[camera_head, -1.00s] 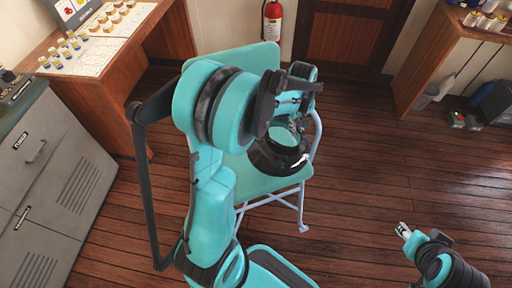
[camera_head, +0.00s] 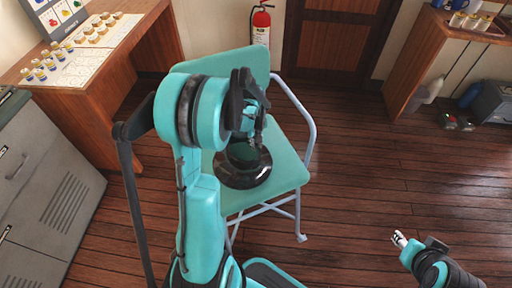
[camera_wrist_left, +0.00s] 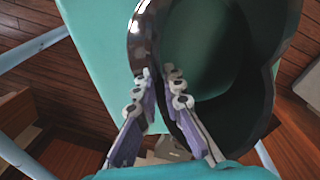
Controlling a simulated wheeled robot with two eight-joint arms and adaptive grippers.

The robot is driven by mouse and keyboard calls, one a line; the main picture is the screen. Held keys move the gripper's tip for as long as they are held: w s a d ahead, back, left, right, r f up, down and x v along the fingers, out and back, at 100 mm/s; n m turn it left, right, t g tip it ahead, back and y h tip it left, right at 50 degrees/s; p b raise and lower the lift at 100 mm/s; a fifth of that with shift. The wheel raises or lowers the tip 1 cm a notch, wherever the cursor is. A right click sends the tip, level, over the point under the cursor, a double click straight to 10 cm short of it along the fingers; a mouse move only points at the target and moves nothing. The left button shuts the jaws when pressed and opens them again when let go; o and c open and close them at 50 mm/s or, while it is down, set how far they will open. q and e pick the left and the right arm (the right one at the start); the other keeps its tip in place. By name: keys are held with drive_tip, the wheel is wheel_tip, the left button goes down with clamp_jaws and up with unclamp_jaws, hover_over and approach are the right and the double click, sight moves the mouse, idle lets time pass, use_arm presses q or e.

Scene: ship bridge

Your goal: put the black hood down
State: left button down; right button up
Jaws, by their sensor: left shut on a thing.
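The black hood (camera_head: 242,178) is a glossy dark ring-like shape over the seat of the teal chair (camera_head: 286,167). My left gripper (camera_head: 252,140) is above it, fingers pointing down, shut on its rim. In the left wrist view, the fingers (camera_wrist_left: 158,88) pinch the rim of the hood (camera_wrist_left: 141,40), whose open inside faces the camera. I cannot tell whether the hood touches the seat. My right gripper (camera_head: 399,239) is low at the right, empty and far from the hood; its finger gap is too small to judge.
A wooden desk (camera_head: 150,50) with small bottles stands at the left, beside a grey cabinet (camera_head: 45,180). A fire extinguisher (camera_head: 261,24) hangs behind the chair. A wooden counter (camera_head: 405,75) is at the right. The floor (camera_head: 360,180) right of the chair is clear.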

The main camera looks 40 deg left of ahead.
use_arm(q)
drive_tip(key=shift+f, duration=0.4)
drive_tip(key=shift+r, duration=0.1)
drive_tip(key=c, duration=2)
unclamp_jaws()
drive_tip(key=o, duration=0.4)
drive_tip(key=shift+c, duration=0.2)
